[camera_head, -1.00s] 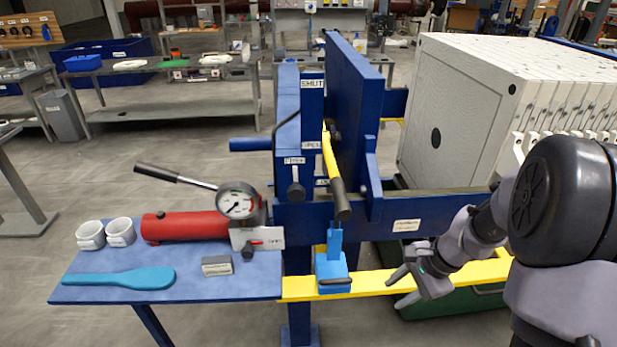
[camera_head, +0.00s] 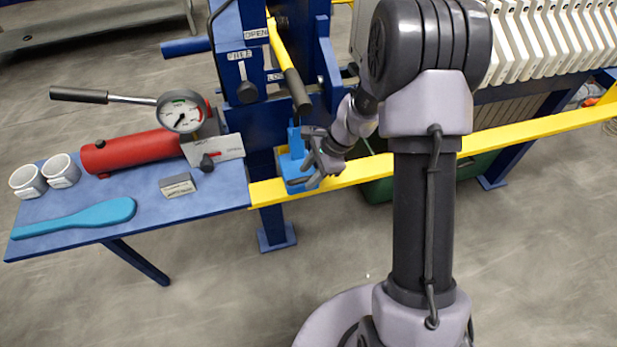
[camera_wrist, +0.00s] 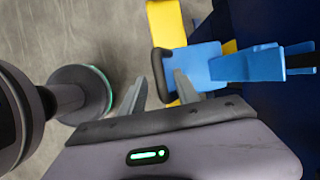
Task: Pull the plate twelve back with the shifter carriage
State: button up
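The blue shifter carriage (camera_head: 295,172) sits on the yellow rail (camera_head: 375,168), below the press's near end. It also shows in the wrist view (camera_wrist: 200,65), with a black handle loop (camera_wrist: 160,75) facing me. My gripper (camera_head: 314,172) is at the carriage's right front side. In the wrist view my gripper (camera_wrist: 162,88) has its two fingers apart, with the black handle just beyond and roughly between the tips. I cannot tell whether they touch it. Several white filter plates (camera_head: 550,35) hang at the upper right. No plate number is readable, so I cannot tell which is plate twelve.
A blue side table (camera_head: 225,185) on the left holds a red pump cylinder (camera_head: 130,150) with gauge (camera_head: 180,110), two white cups (camera_head: 45,175) and a turquoise paddle (camera_head: 80,217). A yellow lever (camera_head: 284,55) stands above the carriage. The floor in front is clear.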

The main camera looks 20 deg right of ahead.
jog(key=shift+w+a+f, duration=0.1)
jog(key=shift+a+f, duration=0.1)
jog(key=shift+f, duration=0.15)
grip_shut()
dwell(1.2)
